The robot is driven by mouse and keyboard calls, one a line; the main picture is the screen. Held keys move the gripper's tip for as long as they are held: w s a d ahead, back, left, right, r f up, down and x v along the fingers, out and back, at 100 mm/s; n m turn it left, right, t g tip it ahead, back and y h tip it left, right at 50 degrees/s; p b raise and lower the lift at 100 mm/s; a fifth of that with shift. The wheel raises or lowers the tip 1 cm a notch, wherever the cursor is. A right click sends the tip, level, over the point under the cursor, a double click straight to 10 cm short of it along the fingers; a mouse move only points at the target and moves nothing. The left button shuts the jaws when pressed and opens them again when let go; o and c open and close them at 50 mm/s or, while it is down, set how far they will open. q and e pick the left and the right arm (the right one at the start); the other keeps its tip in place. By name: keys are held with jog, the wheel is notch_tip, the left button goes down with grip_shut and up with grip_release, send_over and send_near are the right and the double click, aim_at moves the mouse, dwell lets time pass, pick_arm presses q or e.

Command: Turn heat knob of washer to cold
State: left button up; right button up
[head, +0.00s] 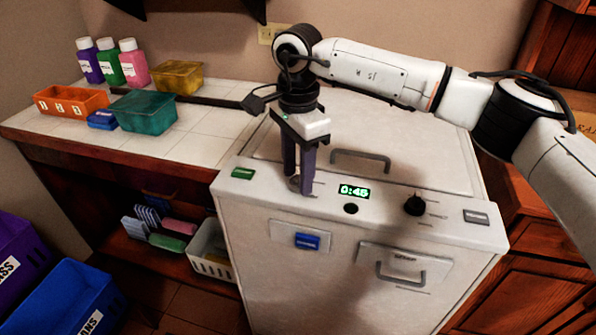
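The washer (340,280) is a white box with a control panel on its top front edge. A black round knob (414,205) with marks around it sits on the right of the panel. My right gripper (300,187) points down at the left of the panel, its two dark fingers apart with a narrow gap. A round grey part, seemingly another knob, shows at the fingertips, mostly hidden by them. I cannot tell whether the fingers touch or grip it. The knob labels are too small to read. My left gripper is out of view.
A lid handle (360,158) rises behind. A tiled counter (210,140) with bottles and bins stands left; baskets are at lower left.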

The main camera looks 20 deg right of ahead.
aim_at(297, 176)
jog(key=shift+o, duration=0.2)
notch_tip(297, 176, up, 10)
jog(key=shift+r, duration=0.15)
dwell(0.4)
